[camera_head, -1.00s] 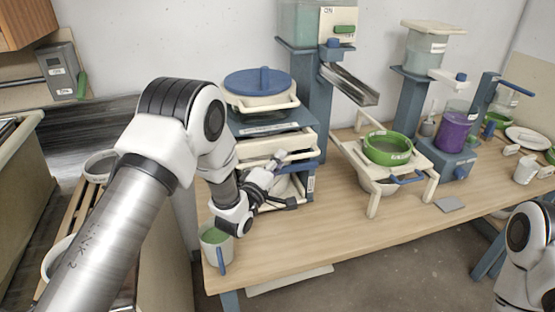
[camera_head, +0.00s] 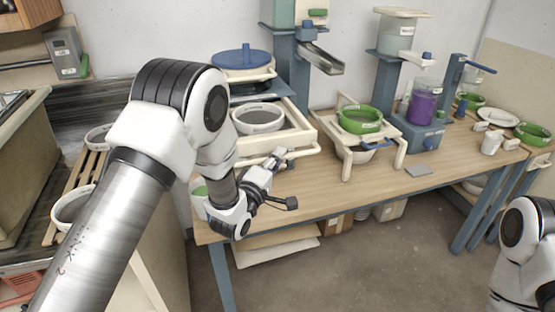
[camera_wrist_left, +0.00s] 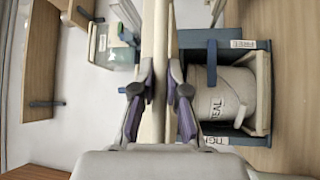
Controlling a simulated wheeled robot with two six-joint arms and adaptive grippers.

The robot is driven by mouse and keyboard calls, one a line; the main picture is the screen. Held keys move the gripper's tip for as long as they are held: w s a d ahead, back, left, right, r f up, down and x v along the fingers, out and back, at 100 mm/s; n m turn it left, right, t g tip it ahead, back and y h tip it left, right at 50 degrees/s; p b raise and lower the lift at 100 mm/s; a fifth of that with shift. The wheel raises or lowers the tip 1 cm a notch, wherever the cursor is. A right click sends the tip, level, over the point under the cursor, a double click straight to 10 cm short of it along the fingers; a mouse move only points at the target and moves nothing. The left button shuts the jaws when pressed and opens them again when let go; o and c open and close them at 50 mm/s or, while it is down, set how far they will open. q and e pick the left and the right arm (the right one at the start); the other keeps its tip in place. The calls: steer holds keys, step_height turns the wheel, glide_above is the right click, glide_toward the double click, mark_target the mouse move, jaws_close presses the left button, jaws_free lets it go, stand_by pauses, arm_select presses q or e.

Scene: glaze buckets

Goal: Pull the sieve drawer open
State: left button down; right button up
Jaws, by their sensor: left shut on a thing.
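The cream sieve drawer (camera_head: 301,122) stands out from its blue-framed cabinet on the table, left of centre in the head view. A white round sieve (camera_head: 258,119) sits in it, seen from above. My left gripper (camera_head: 274,161) is at the drawer's front, shut on its cream handle bar (camera_head: 302,151). In the left wrist view the gripper (camera_wrist_left: 160,78) has its two fingers on either side of that bar (camera_wrist_left: 155,45), touching it. Part of the handle is hidden behind the fingers. My right arm shows at the right edge, its gripper out of view.
A lidded pot (camera_head: 244,62) tops the cabinet. A green sieve (camera_head: 360,121) sits on a cream stand right of the drawer. A white bucket (camera_wrist_left: 222,106) labelled TEAL is in a compartment beside the bar. A green-topped cup is partly hidden behind my left arm.

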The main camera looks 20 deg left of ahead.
stand_by(0.3)
arm_select(q)
steer(key=c, duration=1.2)
jaws_free()
steer(key=shift+d, duration=0.15)
steer(key=v, duration=1.2)
steer(key=shift+w, duration=0.1)
